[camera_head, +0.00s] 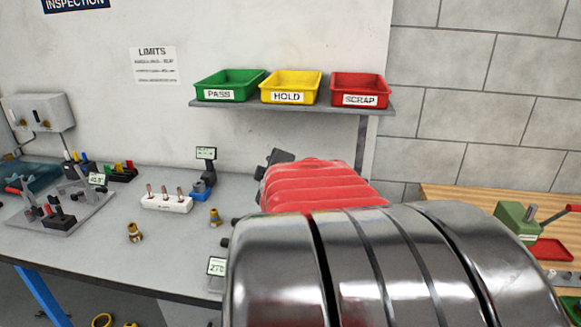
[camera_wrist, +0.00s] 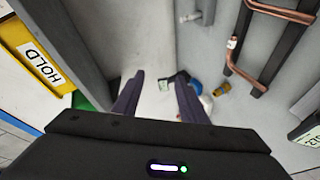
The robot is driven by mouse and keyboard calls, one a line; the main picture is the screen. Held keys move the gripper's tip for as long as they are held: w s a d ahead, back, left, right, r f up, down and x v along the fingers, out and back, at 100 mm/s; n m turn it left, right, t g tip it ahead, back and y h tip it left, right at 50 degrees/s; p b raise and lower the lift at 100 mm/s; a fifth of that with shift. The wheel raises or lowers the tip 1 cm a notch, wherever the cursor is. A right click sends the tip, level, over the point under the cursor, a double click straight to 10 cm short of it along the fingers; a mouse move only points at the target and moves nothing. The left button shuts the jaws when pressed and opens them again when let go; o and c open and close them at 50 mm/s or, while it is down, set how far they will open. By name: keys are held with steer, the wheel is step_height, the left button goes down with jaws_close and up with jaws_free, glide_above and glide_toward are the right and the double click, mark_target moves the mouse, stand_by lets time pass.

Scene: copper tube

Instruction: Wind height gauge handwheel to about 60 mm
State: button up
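My gripper (camera_wrist: 158,98) shows in the wrist view with its two dark fingers apart and nothing held between them. In the head view my own arm covers the middle and lower right, and hides the fingers. I cannot clearly pick out the height gauge or its handwheel. A small instrument with a display (camera_head: 206,154) and a blue base (camera_head: 203,188) stands on the bench; its blue part also shows beyond the right finger in the wrist view (camera_wrist: 196,86). Another display (camera_head: 217,266) shows beside my arm, its body mostly hidden. A bent copper tube (camera_wrist: 270,84) lies along dark bars.
A shelf (camera_head: 290,107) above the bench carries green PASS (camera_head: 230,80), yellow HOLD (camera_head: 291,80) and red SCRAP (camera_head: 361,84) trays. The HOLD tray (camera_wrist: 17,38) is close at left in the wrist view. Brass fittings (camera_head: 135,232) and a white pin block (camera_head: 167,203) stand on the bench.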

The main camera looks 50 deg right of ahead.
steer(key=a+m+g+y, duration=0.1)
steer(key=a+m+y, duration=0.1)
steer(key=a, duration=1.2)
steer(key=s+a+f+m+g+y, duration=0.1)
steer(key=s+a, duration=0.3)
steer(key=a, duration=0.5)
steer(key=s+a+f+m+g+y, duration=0.1)
steer(key=s+a+f+y, duration=0.2)
steer(key=a, duration=0.6)
steer(key=s+a+f+g+y, duration=0.1)
steer(key=s+a+f+y, duration=0.2)
steer(key=s+a, duration=0.3)
steer(key=a, duration=0.3)
steer(key=shift+a+f+m+g, duration=0.2)
steer(key=shift+f+m+g, duration=0.05)
steer(key=shift+m+g, duration=0.15)
steer(key=shift+c, duration=1)
